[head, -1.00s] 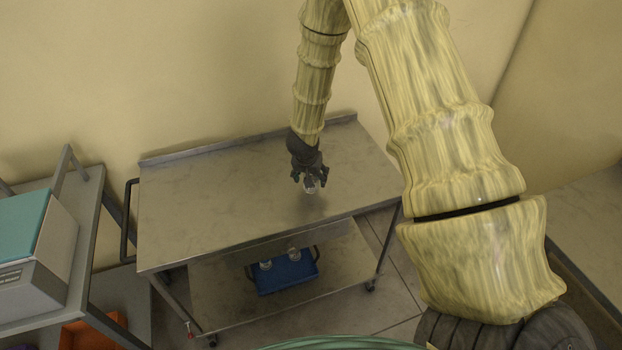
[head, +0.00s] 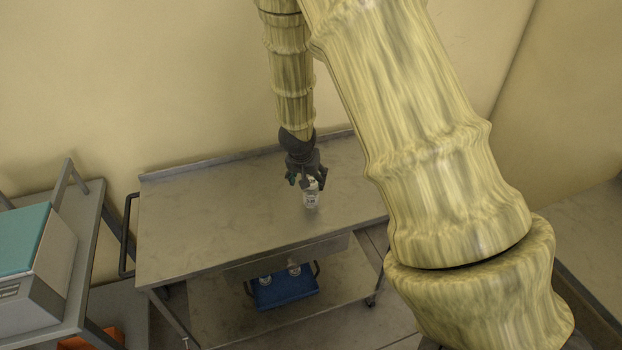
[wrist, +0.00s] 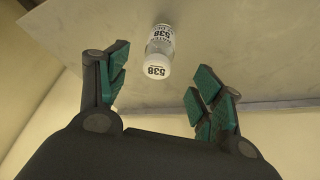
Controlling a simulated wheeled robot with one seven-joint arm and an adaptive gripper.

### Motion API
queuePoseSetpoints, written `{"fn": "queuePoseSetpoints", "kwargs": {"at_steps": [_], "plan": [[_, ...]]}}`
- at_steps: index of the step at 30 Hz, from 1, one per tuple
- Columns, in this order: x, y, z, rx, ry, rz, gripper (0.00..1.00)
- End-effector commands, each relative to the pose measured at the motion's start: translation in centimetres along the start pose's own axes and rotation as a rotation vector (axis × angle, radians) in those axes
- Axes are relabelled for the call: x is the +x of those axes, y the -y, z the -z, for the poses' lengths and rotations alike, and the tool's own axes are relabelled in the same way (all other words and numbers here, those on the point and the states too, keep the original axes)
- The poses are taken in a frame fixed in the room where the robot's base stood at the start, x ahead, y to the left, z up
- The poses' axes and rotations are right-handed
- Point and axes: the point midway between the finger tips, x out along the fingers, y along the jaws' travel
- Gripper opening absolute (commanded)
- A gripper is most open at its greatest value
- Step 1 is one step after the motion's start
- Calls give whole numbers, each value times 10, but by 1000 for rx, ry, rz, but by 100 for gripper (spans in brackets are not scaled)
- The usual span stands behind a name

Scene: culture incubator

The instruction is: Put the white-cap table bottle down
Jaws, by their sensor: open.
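The white-cap table bottle (head: 311,198) stands upright on the steel table top (head: 215,215), right of the middle. In the wrist view it is a clear bottle (wrist: 160,50) with a printed label and a white cap marked 538. My gripper (head: 306,182) is just behind and above it in the head view. In the wrist view its green-padded fingers (wrist: 158,92) are spread wide, and the bottle lies beyond the fingertips, free of both. Nothing is held.
A blue tray (head: 285,292) with bottles sits on the lower shelf of the table. At the left, a grey cart (head: 92,225) bears a white and teal box (head: 30,245). An orange bin (head: 95,338) is below. The table top left of the bottle is clear.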

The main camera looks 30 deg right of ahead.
Motion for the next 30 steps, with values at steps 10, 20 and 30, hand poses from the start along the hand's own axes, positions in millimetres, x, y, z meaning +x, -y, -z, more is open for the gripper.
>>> {"fn": "queuePoseSetpoints", "kwargs": {"at_steps": [10,20,30], "plan": [[62,-56,-107,-245,68,-130,66],[106,-110,-248,-552,161,-115,66],[102,-146,-401,-749,322,87,66]]}}
